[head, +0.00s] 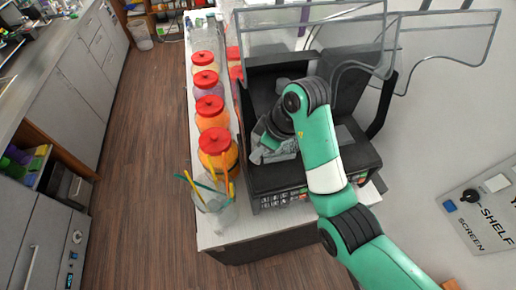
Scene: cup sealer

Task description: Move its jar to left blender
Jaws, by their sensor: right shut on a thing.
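My right arm comes in from the lower right, and its gripper (264,146) points down and left over the left part of the black blender machine (262,182). It is shut on a grey, clear-looking piece, which I take to be the jar (284,150). The jar looks tilted and is partly hidden by the gripper and arm; I cannot tell whether it touches the machine. The left blender's button panel (284,199) shows at the front. The right part of the machine is partly behind my arm. My left gripper is not in view.
Several red-lidded jars (214,142) stand in a row along the counter's left side. A clear cup of coloured straws (214,214) stands at the near corner. Clear raised covers (445,37) hang above the machine. A control panel (480,205) is at the right. Floor lies left.

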